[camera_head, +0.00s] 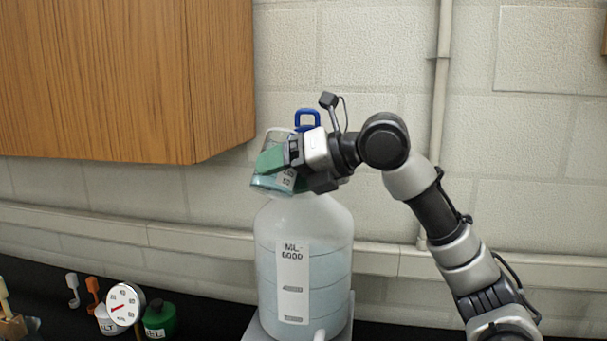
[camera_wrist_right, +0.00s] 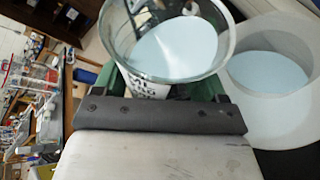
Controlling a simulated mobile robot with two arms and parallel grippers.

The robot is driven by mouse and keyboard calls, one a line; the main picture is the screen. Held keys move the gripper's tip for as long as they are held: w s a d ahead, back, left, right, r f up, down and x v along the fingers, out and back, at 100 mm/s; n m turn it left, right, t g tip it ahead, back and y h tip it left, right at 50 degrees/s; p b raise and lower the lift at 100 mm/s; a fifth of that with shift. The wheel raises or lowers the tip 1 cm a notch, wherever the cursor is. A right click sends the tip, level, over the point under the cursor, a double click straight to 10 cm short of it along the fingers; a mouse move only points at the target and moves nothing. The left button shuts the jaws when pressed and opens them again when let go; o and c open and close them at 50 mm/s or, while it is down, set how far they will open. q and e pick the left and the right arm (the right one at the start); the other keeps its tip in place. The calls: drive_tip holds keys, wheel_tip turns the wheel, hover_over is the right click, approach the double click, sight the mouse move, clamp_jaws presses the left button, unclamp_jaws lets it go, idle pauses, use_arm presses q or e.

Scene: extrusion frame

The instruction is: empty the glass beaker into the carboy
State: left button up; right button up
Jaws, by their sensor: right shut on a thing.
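The glass beaker (camera_head: 272,184) is held by my right gripper (camera_head: 274,160), whose green fingers are shut on it, just above the top of the carboy. The beaker looks slightly tilted. In the right wrist view the beaker (camera_wrist_right: 130,40) holds pale blue liquid, and I see no stream leaving it. The carboy (camera_head: 335,240) is a large translucent white bottle with a white label and bluish liquid inside. Its round open mouth (camera_wrist_right: 300,110) shows to the right of the beaker in the right wrist view, with blue liquid within. My left gripper is not in view.
A wooden cabinet (camera_head: 125,80) hangs at the upper left. A blue loop-shaped thing (camera_head: 307,119) shows behind my right gripper. A round gauge (camera_head: 124,305) and a green bottle (camera_head: 159,320) stand at the lower left. A pipe (camera_head: 437,100) runs down the wall.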

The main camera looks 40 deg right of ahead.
drive_tip(key=shift+d+r+m+y, duration=0.15)
drive_tip(key=shift+r+m+y, duration=0.25)
drive_tip(key=shift+r+m, duration=0.25)
drive_tip(key=shift+f+b, duration=0.3)
drive_tip(key=shift+b, duration=0.1)
drive_tip(key=shift+f+m+y+b, duration=0.5)
drive_tip(key=shift+f+m+b, duration=0.2)
drive_tip(key=shift+b, duration=0.25)
idle(0.3)
drive_tip(key=shift+r+m+y, duration=0.8)
drive_tip(key=shift+r+m, duration=0.3)
drive_tip(key=shift+m, duration=0.05)
idle(1.6)
drive_tip(key=shift+w+d+r+m+y+p, duration=0.4)
drive_tip(key=shift+d+r+m+p, duration=0.1)
drive_tip(key=shift+d+m, duration=0.15)
idle(0.6)
drive_tip(key=shift+w+d+r+m+y, duration=0.1)
drive_tip(key=shift+d+r+m+y, duration=0.25)
drive_tip(key=shift+r+m, duration=0.35)
idle(0.6)
